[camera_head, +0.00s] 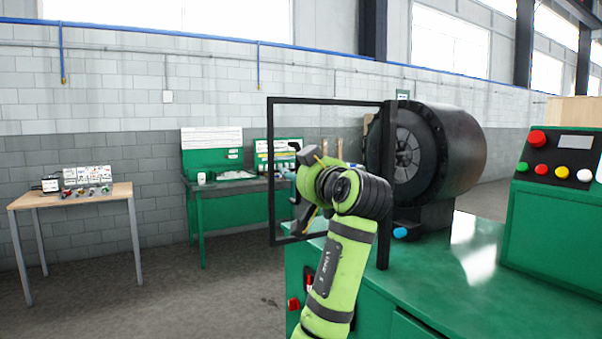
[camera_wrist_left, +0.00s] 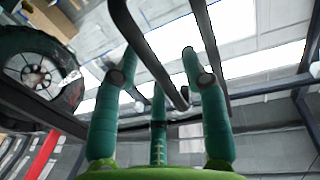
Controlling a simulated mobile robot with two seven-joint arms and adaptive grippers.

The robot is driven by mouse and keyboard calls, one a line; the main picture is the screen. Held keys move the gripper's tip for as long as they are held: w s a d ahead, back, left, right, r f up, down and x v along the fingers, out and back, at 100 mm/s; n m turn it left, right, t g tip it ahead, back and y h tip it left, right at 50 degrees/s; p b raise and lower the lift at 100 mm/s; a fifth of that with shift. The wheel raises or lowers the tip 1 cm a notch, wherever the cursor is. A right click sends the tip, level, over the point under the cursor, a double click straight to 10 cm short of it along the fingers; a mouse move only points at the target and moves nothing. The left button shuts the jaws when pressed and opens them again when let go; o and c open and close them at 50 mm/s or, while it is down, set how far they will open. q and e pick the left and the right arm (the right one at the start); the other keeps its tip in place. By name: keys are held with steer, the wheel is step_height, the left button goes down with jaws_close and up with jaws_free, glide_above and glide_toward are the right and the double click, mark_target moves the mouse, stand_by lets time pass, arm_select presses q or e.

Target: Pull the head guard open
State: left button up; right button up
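The head guard (camera_head: 269,170) is a clear panel in a black frame. It stands out to the left from a black post beside the crimper head (camera_head: 408,150), a dark drum with a round die opening, which also shows in the wrist view (camera_wrist_left: 35,75). My left gripper (camera_head: 303,185) is at the guard, overlapping its panel in the head view. In the left wrist view the gripper's teal fingers (camera_wrist_left: 160,70) are spread, with a bent black bar (camera_wrist_left: 150,50), seemingly the guard's handle, passing between them. I see no clear grip on it. My right gripper is not in view.
The green machine bench (camera_head: 450,275) lies below, with a control panel (camera_head: 560,170) of coloured buttons at the right. A green workbench (camera_head: 235,188) and a small wooden table (camera_head: 75,197) stand along the wall. Floor is clear at the left front.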

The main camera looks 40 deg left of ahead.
arm_select(q)
steer(key=v, duration=1.2)
stand_by(0.3)
